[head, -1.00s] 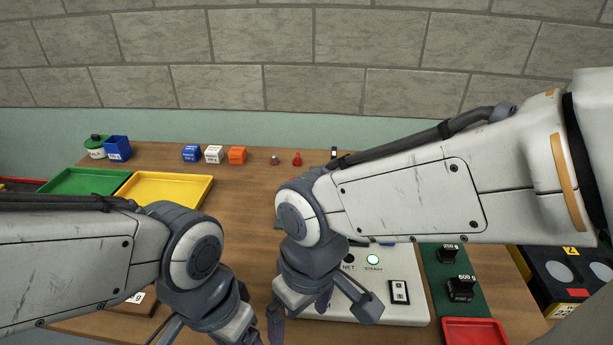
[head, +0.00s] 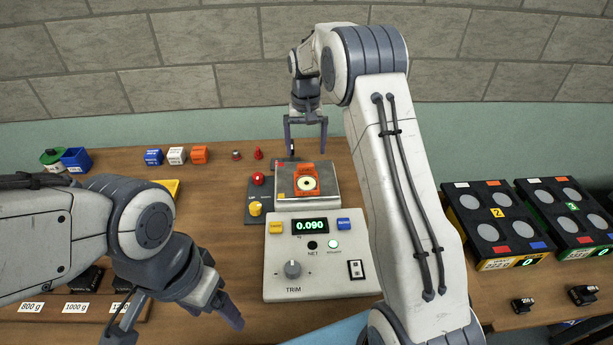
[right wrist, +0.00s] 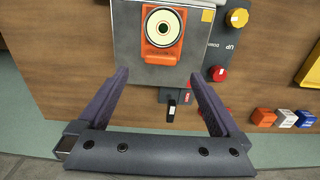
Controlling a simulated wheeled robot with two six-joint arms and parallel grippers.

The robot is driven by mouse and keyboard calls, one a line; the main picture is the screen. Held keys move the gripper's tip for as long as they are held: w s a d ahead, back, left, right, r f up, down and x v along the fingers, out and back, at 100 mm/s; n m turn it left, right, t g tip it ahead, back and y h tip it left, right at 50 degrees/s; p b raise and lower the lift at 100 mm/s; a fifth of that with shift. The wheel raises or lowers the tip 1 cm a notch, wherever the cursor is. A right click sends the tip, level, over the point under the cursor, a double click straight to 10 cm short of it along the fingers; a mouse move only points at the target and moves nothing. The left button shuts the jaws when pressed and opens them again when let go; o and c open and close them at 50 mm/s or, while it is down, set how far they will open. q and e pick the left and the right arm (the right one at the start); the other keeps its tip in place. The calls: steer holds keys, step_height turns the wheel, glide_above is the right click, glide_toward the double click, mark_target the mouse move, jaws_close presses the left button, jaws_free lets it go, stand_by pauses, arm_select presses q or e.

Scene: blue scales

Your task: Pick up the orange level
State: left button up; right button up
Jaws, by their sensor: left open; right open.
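The orange level (head: 305,181), a small orange block with a round cream vial, lies on the metal pan (head: 337,187) of the scale. In the right wrist view the level (right wrist: 150,55) is at the top centre, beyond the fingertips. My right gripper (head: 306,150) is open and points down at the back edge of the pan, behind the level. Its fingers (right wrist: 158,75) are spread with nothing held between them. My left gripper (head: 175,325) is open and empty at the lower left, in front of the labelled weights.
The scale's console (head: 320,268) reads 0.090. A red knob (head: 258,178) and a yellow knob (head: 255,208) stand left of the pan. Blue, white and orange (head: 200,154) cubes are at the back left. Black trays (head: 497,215) stand at right.

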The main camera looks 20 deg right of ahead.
mark_target(306, 165)
step_height(306, 165, down, 3)
steer(key=shift+r+p, duration=0.1)
steer(key=shift+p, duration=0.2)
steer(key=shift+s+f+p, duration=0.1)
steer(key=shift+f+p, duration=0.2)
step_height(306, 165, down, 4)
steer(key=shift+r+p, duration=0.2)
steer(key=shift+p, duration=0.75)
steer(key=shift+f, duration=0.5)
steer(key=c, duration=1.3)
steer(key=shift+r, duration=0.1)
steer(key=shift+r, duration=0.1)
